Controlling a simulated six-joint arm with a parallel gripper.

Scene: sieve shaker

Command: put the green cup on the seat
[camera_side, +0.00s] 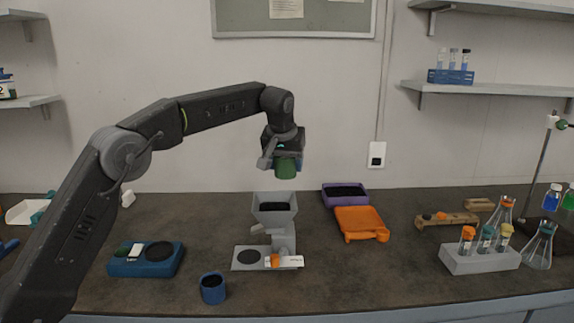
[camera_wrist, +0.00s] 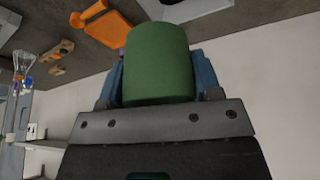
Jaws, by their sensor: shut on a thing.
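The green cup (camera_side: 286,168) is in my gripper (camera_side: 285,158), held in the air above the grey hopper of the shaker. It also shows large in the wrist view (camera_wrist: 158,62), between two blue fingers. My gripper is shut on the cup. The grey sieve shaker (camera_side: 284,238) stands on the bench below, with a square hopper (camera_side: 274,209) on top. A flat plate with a dark round disc (camera_side: 249,257) lies at its front left. I cannot tell for certain which part is the seat.
A blue cup (camera_side: 212,289) stands in front of the shaker. A blue scale-like box (camera_side: 146,260) is at left. An orange tray (camera_side: 361,224) and a purple tray (camera_side: 345,194) lie to the right. A tube rack (camera_side: 480,259) and flasks stand further right.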

